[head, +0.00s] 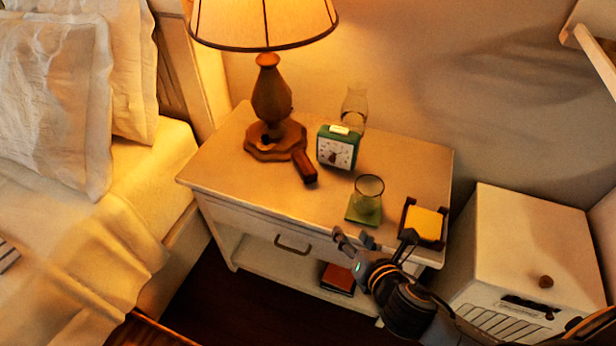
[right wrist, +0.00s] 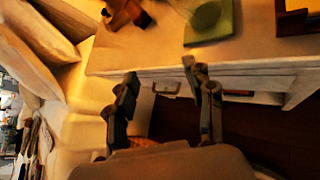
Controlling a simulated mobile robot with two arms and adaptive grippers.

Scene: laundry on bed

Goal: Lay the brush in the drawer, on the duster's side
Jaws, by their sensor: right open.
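A short reddish-brown item with a dark end, which looks like the brush (head: 304,166), lies on the nightstand top (head: 225,165) by the lamp's foot. The drawer (head: 245,222) under the top looks shut, so its inside is hidden; its handle (head: 293,246) faces out. The duster is not visible. My right gripper (head: 354,239) is open and empty in front of the nightstand, right of the handle in the head view. In the right wrist view the handle (right wrist: 166,88) shows between the spread fingers, beyond them. My left gripper is not in view.
A lamp (head: 270,92), green clock (head: 337,148), glass on a green coaster (head: 362,214) and dark tray with yellow notes (head: 425,223) stand on top. A red book (head: 338,278) lies on the lower shelf. A white cabinet (head: 535,235) stands right, the bed (head: 100,250) left.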

